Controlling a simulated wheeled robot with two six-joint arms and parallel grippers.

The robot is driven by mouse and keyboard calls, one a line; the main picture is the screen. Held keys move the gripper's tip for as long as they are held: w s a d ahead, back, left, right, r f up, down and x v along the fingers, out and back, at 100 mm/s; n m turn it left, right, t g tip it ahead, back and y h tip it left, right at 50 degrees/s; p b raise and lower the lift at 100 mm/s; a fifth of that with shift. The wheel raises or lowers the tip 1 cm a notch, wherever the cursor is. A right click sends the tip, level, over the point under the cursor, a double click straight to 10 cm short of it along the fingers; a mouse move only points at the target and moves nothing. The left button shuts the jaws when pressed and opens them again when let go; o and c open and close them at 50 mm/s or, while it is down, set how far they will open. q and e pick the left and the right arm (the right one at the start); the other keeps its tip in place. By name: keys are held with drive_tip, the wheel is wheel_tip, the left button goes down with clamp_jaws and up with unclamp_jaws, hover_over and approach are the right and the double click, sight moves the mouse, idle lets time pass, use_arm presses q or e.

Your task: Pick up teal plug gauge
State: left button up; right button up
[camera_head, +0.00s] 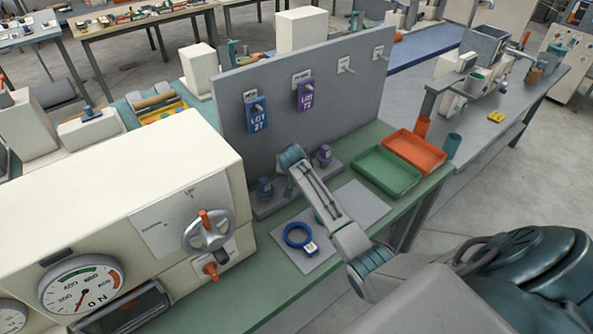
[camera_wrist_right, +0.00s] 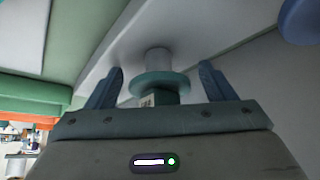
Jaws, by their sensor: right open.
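The teal plug gauge (camera_wrist_right: 152,82) shows in the right wrist view as a teal collar with a grey cylinder beyond it and a dark teal part with a small pale label nearer the camera. My right gripper (camera_wrist_right: 160,70) is open, with one blue finger on each side of the gauge and visible gaps between. In the head view my right arm reaches over the grey gauge stand (camera_head: 262,207), hiding the teal gauge. A blue plug gauge (camera_head: 265,188) and a purple plug gauge (camera_head: 324,156) stand there. My left gripper is not in view.
A blue ring (camera_head: 298,236) with a white tag lies on a grey mat (camera_head: 358,205). A green tray (camera_head: 386,172) and an orange tray (camera_head: 416,152) lie right of the stand. An upright grey panel (camera_head: 300,120) rises behind; a cream machine (camera_head: 120,215) stands left.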

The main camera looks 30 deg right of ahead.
drive_tip(key=c, duration=1.1)
drive_tip(key=shift+r, duration=0.15)
